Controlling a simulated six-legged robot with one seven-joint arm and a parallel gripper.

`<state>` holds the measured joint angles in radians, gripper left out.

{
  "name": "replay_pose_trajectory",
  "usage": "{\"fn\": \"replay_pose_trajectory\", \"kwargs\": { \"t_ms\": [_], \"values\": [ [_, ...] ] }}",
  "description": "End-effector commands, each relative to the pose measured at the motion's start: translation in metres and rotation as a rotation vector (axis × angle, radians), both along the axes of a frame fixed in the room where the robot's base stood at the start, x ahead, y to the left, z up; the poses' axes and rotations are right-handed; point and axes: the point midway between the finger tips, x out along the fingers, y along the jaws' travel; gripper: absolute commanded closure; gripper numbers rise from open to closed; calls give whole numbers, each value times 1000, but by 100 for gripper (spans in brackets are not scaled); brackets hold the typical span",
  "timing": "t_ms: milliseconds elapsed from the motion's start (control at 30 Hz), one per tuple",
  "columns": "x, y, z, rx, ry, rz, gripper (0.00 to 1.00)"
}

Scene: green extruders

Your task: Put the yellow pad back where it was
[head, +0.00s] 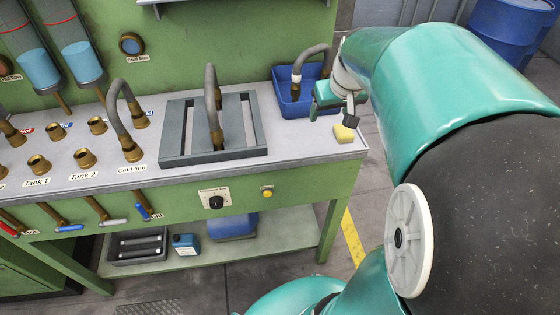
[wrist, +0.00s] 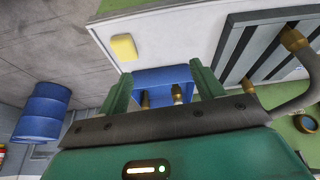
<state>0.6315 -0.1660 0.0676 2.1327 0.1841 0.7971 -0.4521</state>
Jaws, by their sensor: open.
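The yellow pad (head: 344,133) lies on the grey worktop near its right front corner. It also shows in the wrist view (wrist: 123,47), lying flat near the worktop edge, beyond and to the left of my fingers. My gripper (head: 322,103) is above the right end of the worktop, beside the blue tray and behind the pad in the head view. In the wrist view my gripper (wrist: 160,72) has its two green fingers spread apart. Nothing is held between them. The pad is apart from the fingers.
A blue tray (head: 288,106) stands at the back right of the worktop with a grey hose (head: 312,55) and brass fittings in it. A grey slatted frame (head: 174,146) with another hose is to its left. Brass ports and hoses fill the left side. The worktop's right edge is close.

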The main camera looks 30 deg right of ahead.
Motion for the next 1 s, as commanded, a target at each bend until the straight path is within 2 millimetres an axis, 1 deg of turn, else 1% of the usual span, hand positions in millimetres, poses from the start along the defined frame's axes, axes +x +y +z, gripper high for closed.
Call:
{"fn": "replay_pose_trajectory", "kwargs": {
  "t_ms": [33,67,100,167,200,267,300,400,500,600,1000],
  "values": [
    [-5,34,10,-10,-12,37,33],
    [-10,52,13,-13,-16,52,33],
    [-17,73,17,-14,-20,70,33],
    [-30,103,21,-16,-29,97,33],
    [-40,121,23,-16,-37,114,33],
    [-56,146,25,-16,-48,140,33],
    [-67,161,25,-14,-56,157,33],
    [-91,188,23,-7,-74,189,33],
    [-108,204,19,1,-85,211,33],
    [-116,210,17,4,-91,219,33],
    [-117,211,17,5,-90,217,33]
  ]
}}
